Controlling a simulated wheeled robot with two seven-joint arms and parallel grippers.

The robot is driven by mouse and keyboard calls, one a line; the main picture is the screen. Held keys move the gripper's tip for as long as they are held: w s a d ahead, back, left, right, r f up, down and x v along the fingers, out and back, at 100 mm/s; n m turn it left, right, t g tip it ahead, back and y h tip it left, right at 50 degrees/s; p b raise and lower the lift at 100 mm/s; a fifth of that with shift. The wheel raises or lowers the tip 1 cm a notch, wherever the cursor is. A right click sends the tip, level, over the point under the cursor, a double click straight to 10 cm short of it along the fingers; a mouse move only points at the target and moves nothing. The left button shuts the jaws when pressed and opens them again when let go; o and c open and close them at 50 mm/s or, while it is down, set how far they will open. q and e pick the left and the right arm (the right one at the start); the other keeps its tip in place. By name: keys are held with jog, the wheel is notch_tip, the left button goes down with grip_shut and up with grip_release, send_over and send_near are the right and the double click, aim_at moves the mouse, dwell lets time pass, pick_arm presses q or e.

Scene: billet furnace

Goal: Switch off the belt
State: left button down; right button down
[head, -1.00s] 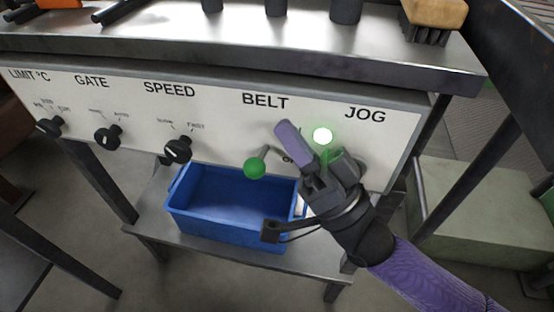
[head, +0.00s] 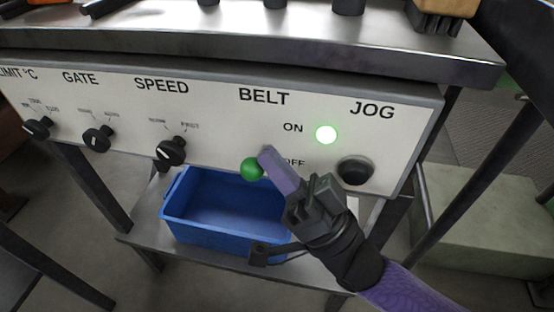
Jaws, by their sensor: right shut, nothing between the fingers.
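The control panel (head: 215,110) carries a BELT label over a lever with a green ball knob (head: 251,169). The ball hangs low, left of the OFF mark; its shaft is hidden behind my fingers. ON and OFF marks stand to its right. A round lamp (head: 326,135) beside ON glows green. My right gripper (head: 267,155) is shut and empty. Its fingertips overlap the ball's right edge in the picture; I cannot tell whether they touch it. My left gripper is not in view.
Three black knobs, LIMIT (head: 37,128), GATE (head: 97,139) and SPEED (head: 171,151), sit to the left. A dark round JOG button (head: 355,171) is right of my gripper. A blue bin (head: 180,222) stands on the shelf below. A metal ledge (head: 250,45) juts above.

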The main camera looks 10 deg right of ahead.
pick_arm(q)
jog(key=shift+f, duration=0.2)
pick_arm(e)
jog(key=shift+f+n, duration=0.15)
jog(key=shift+n, duration=0.25)
